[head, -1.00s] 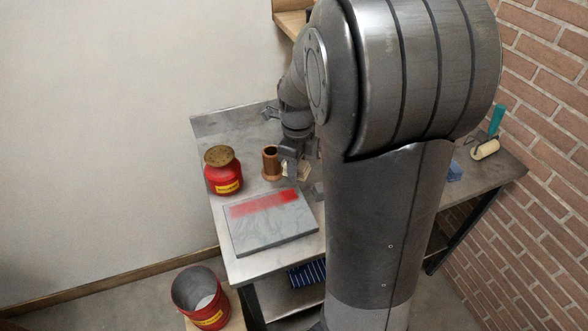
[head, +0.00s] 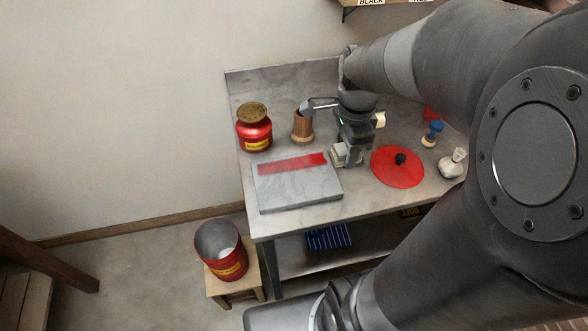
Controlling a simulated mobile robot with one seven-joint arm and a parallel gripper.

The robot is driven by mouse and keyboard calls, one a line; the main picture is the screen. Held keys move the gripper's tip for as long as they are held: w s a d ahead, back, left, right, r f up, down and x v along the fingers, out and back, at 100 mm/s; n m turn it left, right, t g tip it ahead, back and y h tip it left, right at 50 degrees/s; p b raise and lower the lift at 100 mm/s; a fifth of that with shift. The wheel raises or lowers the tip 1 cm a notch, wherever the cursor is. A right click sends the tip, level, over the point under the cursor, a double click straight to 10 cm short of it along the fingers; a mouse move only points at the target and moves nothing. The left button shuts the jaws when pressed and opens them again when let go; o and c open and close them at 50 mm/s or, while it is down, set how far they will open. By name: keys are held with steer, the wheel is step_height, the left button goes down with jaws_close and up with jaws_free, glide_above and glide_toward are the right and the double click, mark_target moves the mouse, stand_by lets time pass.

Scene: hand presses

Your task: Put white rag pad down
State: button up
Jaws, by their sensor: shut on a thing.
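My gripper (head: 346,152) points down over the metal table, just right of the grey slab (head: 300,193). It is shut on a small whitish pad, the white rag pad (head: 341,157), partly hidden by the fingers. The pad is low over or on the table top, close to the slab's right corner; I cannot tell whether it touches the table.
A red can with a brass lid (head: 254,130) and a copper-brown pot (head: 303,126) stand behind the slab. A red disc with a black knob (head: 397,166), a blue-topped tool (head: 432,133) and a white bundle (head: 452,164) lie to the right. An open red bin (head: 222,252) stands below left.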

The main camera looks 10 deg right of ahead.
glide_above(295, 177)
step_height(295, 177, down, 7)
steer(key=shift+d+r, duration=0.1)
steer(key=shift+f, duration=2.1)
